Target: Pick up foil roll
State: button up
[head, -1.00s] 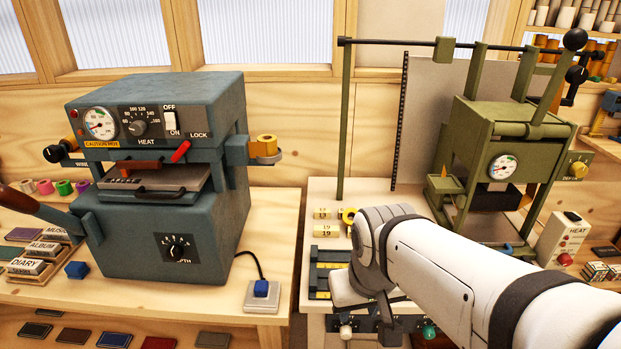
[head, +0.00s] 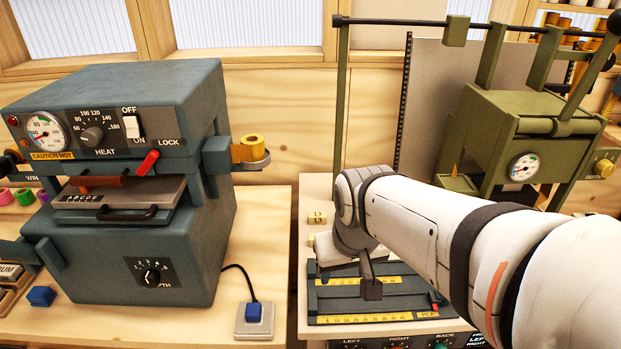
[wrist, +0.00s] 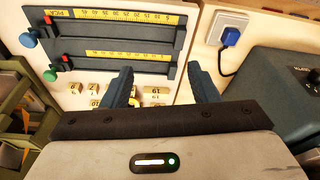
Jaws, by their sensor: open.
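A gold foil roll (head: 253,147) sits upright in a small bracket on the right side of the blue-grey heat press (head: 180,240). My gripper (wrist: 160,72) is open in the wrist view, its two blue fingers apart over the right-hand table, with nothing visibly held. In the head view one dark fingertip (head: 371,289) hangs over the black ruled rack (head: 383,319). My gripper is well to the right of that roll and apart from it. My arm hides part of the table behind the rack, so I cannot tell whether a roll lies there.
Small gold number blocks (wrist: 154,91) lie near the fingers. An olive machine (head: 520,145) stands at the right, with a thin olive post (head: 341,110) behind my arm. A gap separates the tables.

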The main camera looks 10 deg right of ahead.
jog(key=o, duration=0.4)
jog(key=shift+m+t, duration=0.3)
jog(key=shift+m, duration=0.3)
jog(key=w+d+f+b, duration=0.1)
jog(key=w, duration=0.3)
jog(key=w+d+f, duration=0.1)
jog(key=w, duration=0.2)
jog(key=w+d+f+b, duration=0.1)
jog(key=w+d, duration=0.1)
jog(key=w, duration=0.2)
jog(key=shift+w+f+b, duration=0.15)
jog(key=shift+w+b, duration=0.15)
jog(key=shift+o, duration=0.2)
jog(key=shift+m+t+h, duration=0.4)
jog(key=shift+m+h, duration=0.2)
jog(key=shift+m, duration=0.2)
jog(key=w+d+f, duration=0.2)
jog(key=w, duration=0.2)
jog(key=w+d+f+b, duration=0.1)
jog(key=w+d+f, duration=0.1)
jog(key=w, duration=0.3)
jog(key=w+d+f+b, duration=0.1)
jog(key=w+d+f, duration=0.2)
jog(key=w, duration=0.1)
jog(key=shift+w+d, duration=0.15)
jog(key=shift+d, duration=0.1)
jog(key=shift+w+x, duration=0.2)
jog(key=shift+x, duration=1.7)
jog(key=shift+w+x, duration=0.15)
jog(key=shift+x, duration=1.7)
